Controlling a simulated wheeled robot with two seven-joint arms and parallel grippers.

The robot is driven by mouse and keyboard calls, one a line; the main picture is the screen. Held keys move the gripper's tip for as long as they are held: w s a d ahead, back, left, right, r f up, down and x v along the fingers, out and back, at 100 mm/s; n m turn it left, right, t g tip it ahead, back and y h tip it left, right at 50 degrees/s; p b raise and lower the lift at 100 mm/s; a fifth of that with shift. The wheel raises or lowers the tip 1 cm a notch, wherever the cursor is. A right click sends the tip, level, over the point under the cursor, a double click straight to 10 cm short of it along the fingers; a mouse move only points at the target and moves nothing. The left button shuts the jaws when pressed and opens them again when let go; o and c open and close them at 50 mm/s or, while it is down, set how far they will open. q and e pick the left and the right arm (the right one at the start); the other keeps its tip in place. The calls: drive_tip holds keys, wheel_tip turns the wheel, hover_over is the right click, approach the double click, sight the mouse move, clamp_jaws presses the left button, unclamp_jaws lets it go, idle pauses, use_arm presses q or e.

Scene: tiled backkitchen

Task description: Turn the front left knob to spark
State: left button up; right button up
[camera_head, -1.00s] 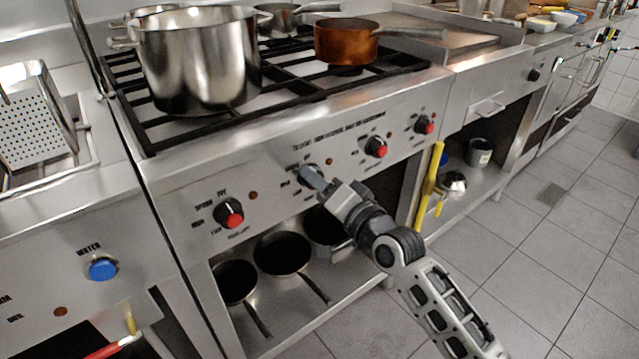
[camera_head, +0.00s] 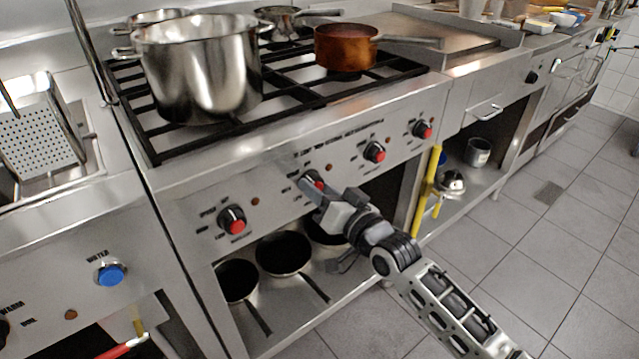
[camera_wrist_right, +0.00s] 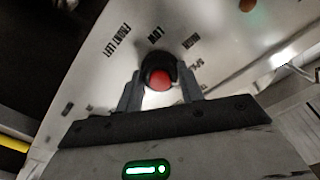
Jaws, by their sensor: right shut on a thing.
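The front left knob (camera_head: 314,181) is a black knob with a red face on the stove's steel front panel. In the right wrist view the knob (camera_wrist_right: 160,77) sits between my two grey fingers, beside the words FRONT LEFT and LOW. More print right of it is partly hidden by a finger. My right gripper (camera_head: 310,187) is shut on this knob, its arm coming from the lower right. The gripper (camera_wrist_right: 159,90) also shows at the knob in the wrist view. My left gripper is not in view.
Other red-faced knobs, one at left (camera_head: 232,219) and two at right (camera_head: 374,152), (camera_head: 422,129), share the panel. A large steel pot (camera_head: 205,70) and a copper pan (camera_head: 345,47) stand on the grates. Pans (camera_head: 284,253) lie on the shelf below. The tiled floor at right is clear.

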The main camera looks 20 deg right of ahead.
use_arm(q)
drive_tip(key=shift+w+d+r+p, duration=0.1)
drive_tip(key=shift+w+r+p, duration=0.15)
drive_tip(key=shift+p, duration=0.45)
use_arm(e)
drive_tip(key=shift+n, duration=1.5)
drive_tip(key=o, duration=1)
use_arm(q)
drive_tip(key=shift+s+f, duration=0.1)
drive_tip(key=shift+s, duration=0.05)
drive_tip(key=shift+p, duration=0.6)
use_arm(e)
drive_tip(key=v, duration=1.6)
